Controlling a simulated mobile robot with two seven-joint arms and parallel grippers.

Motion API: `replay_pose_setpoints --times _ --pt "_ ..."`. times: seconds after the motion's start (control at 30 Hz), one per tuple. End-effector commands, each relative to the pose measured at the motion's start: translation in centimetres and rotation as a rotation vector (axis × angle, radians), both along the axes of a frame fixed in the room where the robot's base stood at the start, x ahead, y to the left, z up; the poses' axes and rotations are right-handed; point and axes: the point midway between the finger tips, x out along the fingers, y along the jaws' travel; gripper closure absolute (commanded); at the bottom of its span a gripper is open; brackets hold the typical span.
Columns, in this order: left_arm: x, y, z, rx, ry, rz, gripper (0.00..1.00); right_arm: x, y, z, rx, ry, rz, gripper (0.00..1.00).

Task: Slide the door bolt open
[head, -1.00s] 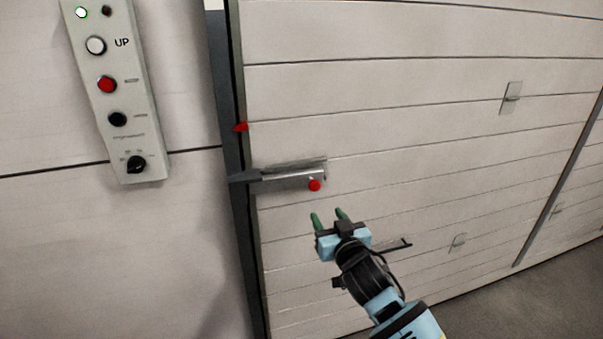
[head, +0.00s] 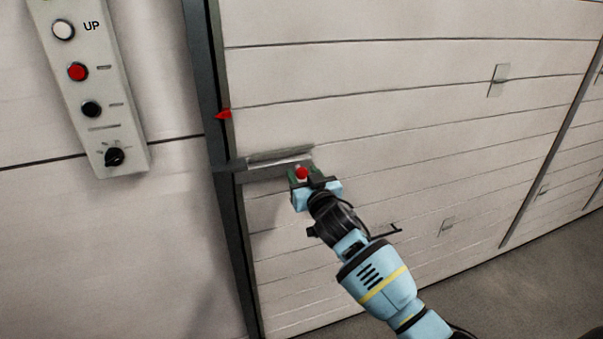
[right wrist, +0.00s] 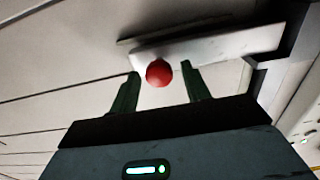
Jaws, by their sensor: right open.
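The door bolt (head: 277,161) is a grey metal bar on the white panelled door, with its left end reaching the dark door post. Its red round knob (head: 302,173) is at the bar's right end. My right gripper (head: 303,175) is at the knob. In the right wrist view the red knob (right wrist: 159,73) lies between the tips of my two green fingers (right wrist: 160,85), with a gap on each side. The gripper is open. The bolt's bar (right wrist: 215,48) runs just beyond the fingertips. My left gripper is not in view.
A control panel (head: 92,85) with buttons and a dial is on the wall at the left. Grey floor (head: 540,290) shows at the lower right.

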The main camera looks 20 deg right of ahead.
Motion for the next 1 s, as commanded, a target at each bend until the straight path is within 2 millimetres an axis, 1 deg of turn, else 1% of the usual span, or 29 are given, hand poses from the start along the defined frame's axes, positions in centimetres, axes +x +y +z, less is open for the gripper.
replay_pose_setpoints --times 0.1,0.2,0.53,0.57,0.9,1.0 --pt "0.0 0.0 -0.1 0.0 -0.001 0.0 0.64 0.9 0.1 -0.1 0.0 0.001 0.0 0.53" --pt "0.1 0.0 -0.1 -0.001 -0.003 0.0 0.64 1.3 0.1 -0.1 0.0 0.001 0.0 0.53" --pt "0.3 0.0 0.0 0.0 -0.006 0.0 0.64 1.5 0.1 0.0 0.0 0.0 0.001 0.53" --pt "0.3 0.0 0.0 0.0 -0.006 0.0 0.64 1.5 0.1 0.0 0.0 0.0 0.001 0.55" --pt "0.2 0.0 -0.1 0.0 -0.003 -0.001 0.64 1.5 0.1 0.0 0.0 0.001 0.001 1.0" --pt "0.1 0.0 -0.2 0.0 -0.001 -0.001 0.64 1.5 0.1 0.0 0.0 0.001 0.001 1.0"
